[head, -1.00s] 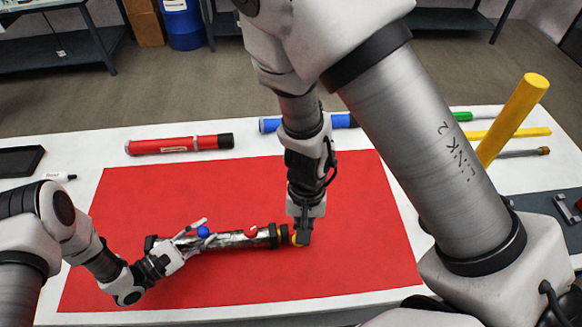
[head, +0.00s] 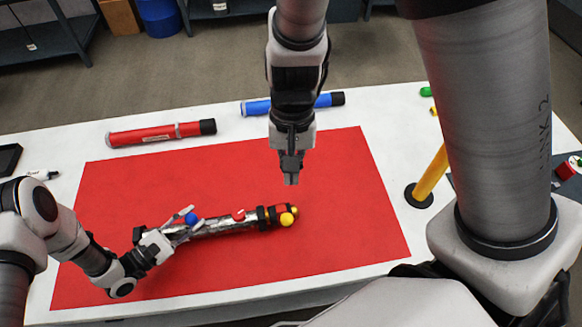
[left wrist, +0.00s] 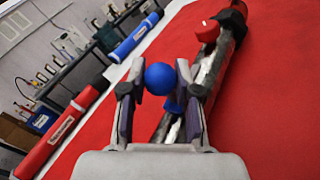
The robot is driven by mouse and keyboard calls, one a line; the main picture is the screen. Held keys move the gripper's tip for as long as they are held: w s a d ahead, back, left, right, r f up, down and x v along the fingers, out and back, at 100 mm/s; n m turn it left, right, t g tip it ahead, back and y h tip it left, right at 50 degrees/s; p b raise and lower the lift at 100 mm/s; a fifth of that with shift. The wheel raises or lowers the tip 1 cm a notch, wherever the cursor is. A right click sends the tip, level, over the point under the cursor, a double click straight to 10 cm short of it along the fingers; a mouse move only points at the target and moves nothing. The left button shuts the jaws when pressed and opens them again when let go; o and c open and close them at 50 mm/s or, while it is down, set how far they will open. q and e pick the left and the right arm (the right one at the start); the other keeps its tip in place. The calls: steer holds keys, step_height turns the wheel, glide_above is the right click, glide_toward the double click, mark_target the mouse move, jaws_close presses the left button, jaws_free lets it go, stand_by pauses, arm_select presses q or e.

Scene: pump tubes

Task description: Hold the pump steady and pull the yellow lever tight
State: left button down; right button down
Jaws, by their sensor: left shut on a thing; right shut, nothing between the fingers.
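The pump (head: 222,225) is a shiny metal tube lying on the red mat, with a blue ball (head: 191,218), a red part (head: 238,215) and a black collar. At its right end is the yellow lever's round knob (head: 287,219), with more yellow beside it. My left gripper (head: 180,224) is shut on the pump's left part. The left wrist view shows its fingers (left wrist: 160,92) on either side of the blue ball, with the tube running away to the upper right. My right gripper (head: 291,180) is shut and empty, above the mat, apart from the knob.
A red tube (head: 150,135) and a blue tube (head: 257,107) lie on the white table behind the red mat (head: 340,235). A yellow post on a black base (head: 419,196) stands at the right. The mat's right side is clear.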

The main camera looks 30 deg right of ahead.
arm_select(q)
steer(key=c, duration=0.8)
jaws_free()
steer(key=shift+o, duration=0.2)
steer(key=shift+a, duration=0.1)
steer(key=v, duration=1.2)
steer(key=shift+f, duration=0.1)
